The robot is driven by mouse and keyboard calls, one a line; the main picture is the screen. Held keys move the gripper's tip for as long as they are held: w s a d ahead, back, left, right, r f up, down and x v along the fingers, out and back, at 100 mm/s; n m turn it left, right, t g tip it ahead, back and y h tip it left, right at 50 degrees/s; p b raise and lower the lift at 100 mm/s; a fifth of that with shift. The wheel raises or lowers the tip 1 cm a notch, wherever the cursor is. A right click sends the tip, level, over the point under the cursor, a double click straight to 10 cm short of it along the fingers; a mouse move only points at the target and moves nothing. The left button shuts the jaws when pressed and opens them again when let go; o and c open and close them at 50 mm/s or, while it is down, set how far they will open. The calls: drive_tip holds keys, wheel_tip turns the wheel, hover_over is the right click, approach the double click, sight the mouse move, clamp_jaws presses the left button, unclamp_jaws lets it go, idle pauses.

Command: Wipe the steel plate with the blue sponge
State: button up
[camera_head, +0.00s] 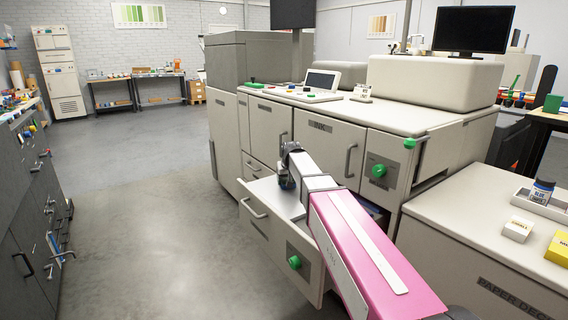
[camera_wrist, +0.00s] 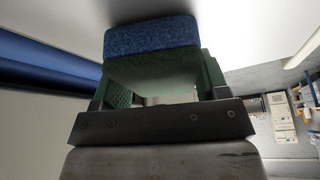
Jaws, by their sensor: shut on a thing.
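The blue sponge (camera_wrist: 152,38) is held between the green-padded fingers of my gripper (camera_wrist: 155,72) in the wrist view. Its blue face points outward, and its near side is dark green in shadow. In the head view my gripper (camera_head: 287,180) reaches down over the open drawer (camera_head: 275,228), and the sponge is hidden there. A smooth pale grey surface (camera_head: 265,191) in the drawer may be the steel plate. A pale surface (camera_wrist: 240,30) is close beyond the sponge in the wrist view. I cannot tell whether the sponge touches it.
A dark blue roller-like bar (camera_wrist: 45,68) lies left in the wrist view. The cream machine (camera_head: 330,118) rises behind the drawer, with green knobs on its fronts. A cream counter (camera_head: 470,235) with a bottle and small boxes stands at right. The floor (camera_head: 150,220) at left is clear.

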drive_tip(key=shift+w+a+f, duration=0.2)
drive_tip(key=shift+w+a, duration=0.2)
drive_tip(key=shift+w, duration=0.3)
drive_tip(key=shift+w+a+r, duration=0.35)
drive_tip(key=shift+w+r, duration=0.15)
drive_tip(key=shift+r, duration=3.4)
drive_tip(key=shift+s, duration=0.15)
